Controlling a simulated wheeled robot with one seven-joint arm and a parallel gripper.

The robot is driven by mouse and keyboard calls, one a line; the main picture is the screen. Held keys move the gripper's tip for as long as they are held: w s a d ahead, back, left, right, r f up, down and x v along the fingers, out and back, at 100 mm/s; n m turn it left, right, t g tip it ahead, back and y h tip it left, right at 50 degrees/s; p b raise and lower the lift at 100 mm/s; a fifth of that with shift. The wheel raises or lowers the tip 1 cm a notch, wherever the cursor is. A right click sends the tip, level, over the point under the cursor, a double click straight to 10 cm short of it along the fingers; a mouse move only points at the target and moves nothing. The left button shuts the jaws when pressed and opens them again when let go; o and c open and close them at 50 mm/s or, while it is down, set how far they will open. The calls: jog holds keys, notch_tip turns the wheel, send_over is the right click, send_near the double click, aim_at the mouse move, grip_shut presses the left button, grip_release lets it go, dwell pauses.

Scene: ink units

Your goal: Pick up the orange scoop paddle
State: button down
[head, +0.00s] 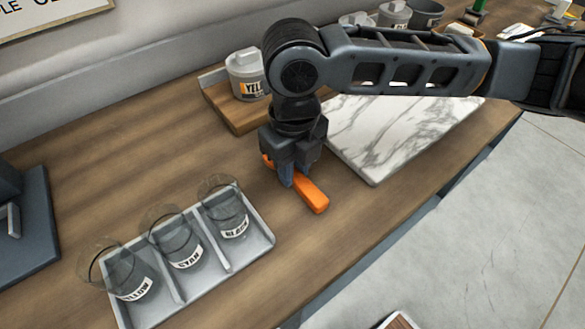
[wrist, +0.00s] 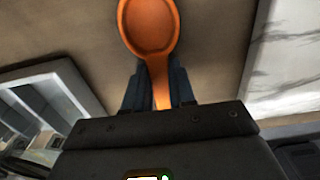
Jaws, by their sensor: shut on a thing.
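The orange scoop paddle (head: 313,197) is between the fingers of my gripper (head: 291,176), low over the wooden counter. In the head view its orange end sticks out toward the front right, and a small orange part shows behind the fingers. In the wrist view the round shallow bowl of the scoop paddle (wrist: 150,28) points away from my gripper (wrist: 159,92). Its narrow handle runs down between the two dark fingers, which are shut on it. I cannot tell whether the paddle still touches the counter.
A grey tray (head: 268,236) with three labelled glass beakers stands to the left. A marble slab (head: 375,172) lies to the right. A white labelled jar (head: 247,75) stands on a wooden stand behind. The counter's front edge is near; bare wood lies left of my gripper.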

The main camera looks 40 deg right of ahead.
jog(key=shift+r, duration=0.1)
notch_tip(320, 180, up, 4)
jog(key=shift+b, duration=0.35)
jog(key=w+d+r+b, duration=0.1)
jog(key=w+d+r, duration=0.2)
jog(key=d+r, duration=0.3)
jog(key=d, duration=0.5)
jog(key=shift+w+r+b, duration=0.35)
jog(key=shift+w+r, duration=0.05)
jog(key=c, duration=1.5)
grip_release()
jog(key=shift+c, duration=0.2)
grip_shut()
jog(key=shift+f, duration=0.1)
